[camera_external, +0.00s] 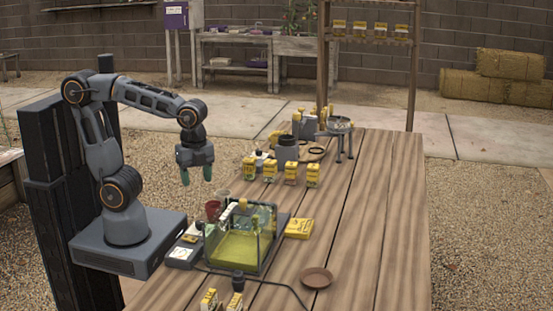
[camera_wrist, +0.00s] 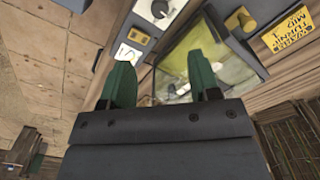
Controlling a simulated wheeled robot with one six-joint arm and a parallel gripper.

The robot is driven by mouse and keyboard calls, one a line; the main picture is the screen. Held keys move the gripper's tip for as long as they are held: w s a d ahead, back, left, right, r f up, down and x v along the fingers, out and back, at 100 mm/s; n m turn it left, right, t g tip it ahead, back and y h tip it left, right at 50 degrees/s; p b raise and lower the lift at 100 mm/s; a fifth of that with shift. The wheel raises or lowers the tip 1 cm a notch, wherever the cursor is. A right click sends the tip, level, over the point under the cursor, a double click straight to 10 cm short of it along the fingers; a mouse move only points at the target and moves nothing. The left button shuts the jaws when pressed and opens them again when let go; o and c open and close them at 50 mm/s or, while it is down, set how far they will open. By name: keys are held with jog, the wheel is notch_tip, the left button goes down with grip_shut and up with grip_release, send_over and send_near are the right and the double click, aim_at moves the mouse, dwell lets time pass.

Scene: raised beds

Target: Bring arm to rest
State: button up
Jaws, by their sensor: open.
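My gripper (camera_external: 196,178) hangs at the end of my bent arm, pointing down above the left part of the wooden table. Its two green fingers are apart with nothing between them. In the wrist view the open fingers of my gripper (camera_wrist: 155,88) show over a clear-walled box (camera_wrist: 205,50). In the external view this clear box (camera_external: 240,245) with a yellow-green floor stands below and to the right of the gripper, apart from it. My arm's base sits at the table's left edge.
Several small yellow cartons (camera_external: 270,172) stand behind the box. A yellow packet (camera_external: 299,228) lies to its right. A brown saucer (camera_external: 316,277) and a black cable (camera_external: 280,286) are in front. A metal stand (camera_external: 340,127) is at the far end. The table's right side (camera_external: 385,220) is clear.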

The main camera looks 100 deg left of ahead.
jog(key=n+t+p, duration=0.1)
jog(key=n, duration=0.2)
jog(key=d+r+n+t+p, duration=0.1)
jog(key=n+p, duration=0.1)
jog(key=n, duration=0.1)
jog(key=d+r+n+t+p, duration=0.1)
jog(key=n+p, duration=0.1)
jog(key=n, duration=0.1)
jog(key=shift+s+d+t, duration=0.15)
jog(key=shift+d+t, duration=0.05)
jog(key=shift+t, duration=0.1)
jog(key=shift+c, duration=0.3)
dwell(0.5)
